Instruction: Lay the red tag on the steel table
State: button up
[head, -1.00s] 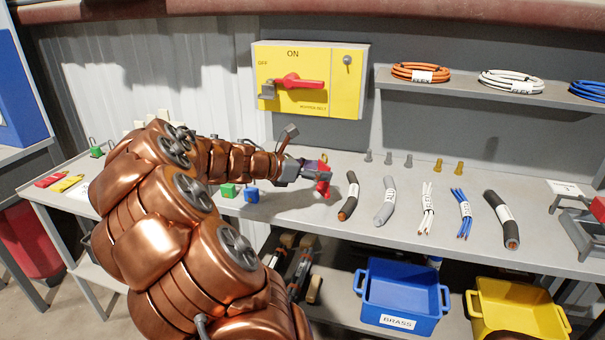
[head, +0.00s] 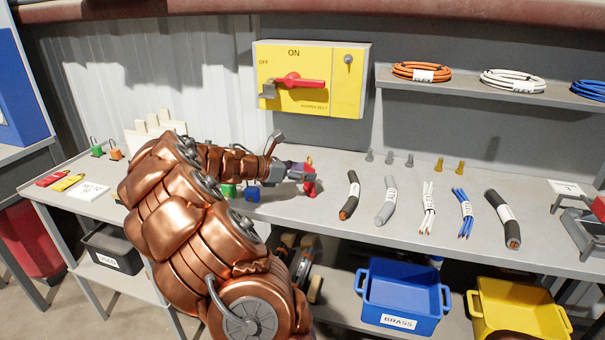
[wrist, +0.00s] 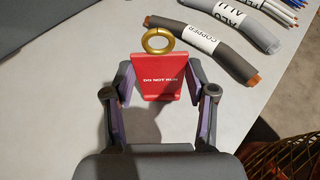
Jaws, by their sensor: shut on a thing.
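The red tag (wrist: 162,77) reads "DO NOT RUN" and has a brass-coloured ring at its top in the wrist view. My gripper (wrist: 158,88) is shut on the tag, with one finger at each side edge. In the head view my gripper (head: 302,174) and the red tag (head: 310,184) are over the steel table (head: 330,221), left of the cable pieces. I cannot tell whether the tag touches the tabletop.
A grey copper-labelled cable (head: 352,190) lies just right of the tag, with several other cable pieces further right. Green and blue padlocks (head: 252,195) stand left of my gripper. A yellow switch box (head: 312,80) hangs behind. The table front near the tag is clear.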

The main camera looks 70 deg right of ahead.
jog(key=o, duration=0.8)
jog(key=shift+f, duration=0.1)
jog(key=shift+o, duration=0.2)
jog(key=v, duration=1.2)
jog(key=shift+a, duration=0.15)
